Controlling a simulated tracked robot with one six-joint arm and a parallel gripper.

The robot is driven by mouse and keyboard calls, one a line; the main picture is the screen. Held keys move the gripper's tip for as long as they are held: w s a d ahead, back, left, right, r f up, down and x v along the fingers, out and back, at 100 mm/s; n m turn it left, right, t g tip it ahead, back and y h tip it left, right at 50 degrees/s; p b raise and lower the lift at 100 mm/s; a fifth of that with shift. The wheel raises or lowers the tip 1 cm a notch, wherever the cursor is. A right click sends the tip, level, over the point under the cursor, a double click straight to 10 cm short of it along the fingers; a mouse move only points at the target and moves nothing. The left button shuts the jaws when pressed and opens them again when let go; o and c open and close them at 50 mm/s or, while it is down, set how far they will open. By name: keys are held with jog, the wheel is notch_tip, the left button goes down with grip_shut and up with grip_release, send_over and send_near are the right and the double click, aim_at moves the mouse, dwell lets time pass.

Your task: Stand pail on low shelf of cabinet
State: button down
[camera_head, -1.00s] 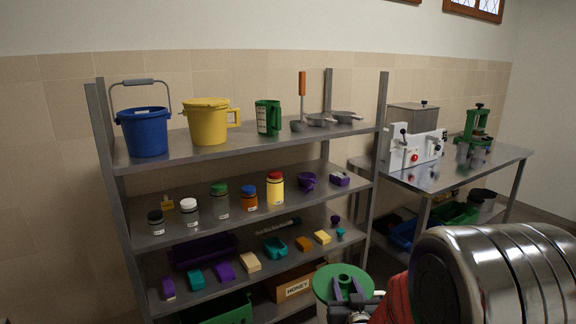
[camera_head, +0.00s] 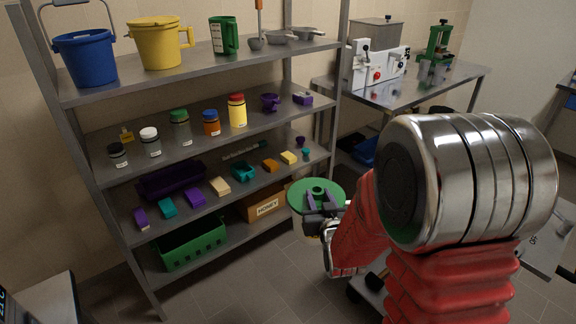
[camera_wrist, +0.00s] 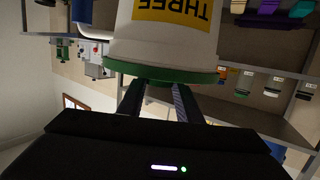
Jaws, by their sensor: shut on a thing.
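My gripper (camera_head: 318,203) is shut on the top of a white pail with a green lid (camera_head: 300,190). In the wrist view the white pail (camera_wrist: 165,38) appears upside down, with a yellow label reading THREE. In the head view its body is mostly hidden under the lid and my gripper. The pail hangs in front of the right part of the grey open cabinet (camera_head: 340,90), apart from it. The low shelf (camera_head: 238,231) holds a green basket (camera_head: 192,243) at left and a HONEY box (camera_head: 268,206) at right.
A bare strip of low shelf lies between basket and box; the shelf's right end is partly hidden by the lid. The shelf above carries small blocks and a purple bin (camera_head: 172,181). Jars stand higher, with a blue bucket (camera_head: 87,58) and yellow bucket (camera_head: 157,43) on top.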

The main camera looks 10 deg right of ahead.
jog(key=s+d+r+m+h, duration=0.1)
jog(key=s+d, duration=0.4)
jog(key=d, duration=0.4)
jog(key=s+d+r+m+h, duration=0.1)
jog(key=s+d+h, duration=0.1)
jog(key=s+d, duration=0.3)
jog(key=s+d+r+m+h, duration=0.1)
jog(key=s+d, duration=0.4)
jog(key=d, duration=0.9)
jog(key=shift+s+m+g+h, duration=0.3)
jog(key=shift+g+h, duration=0.1)
jog(key=shift+h, duration=0.1)
jog(key=shift+w+a, duration=0.15)
jog(key=shift+a, duration=0.05)
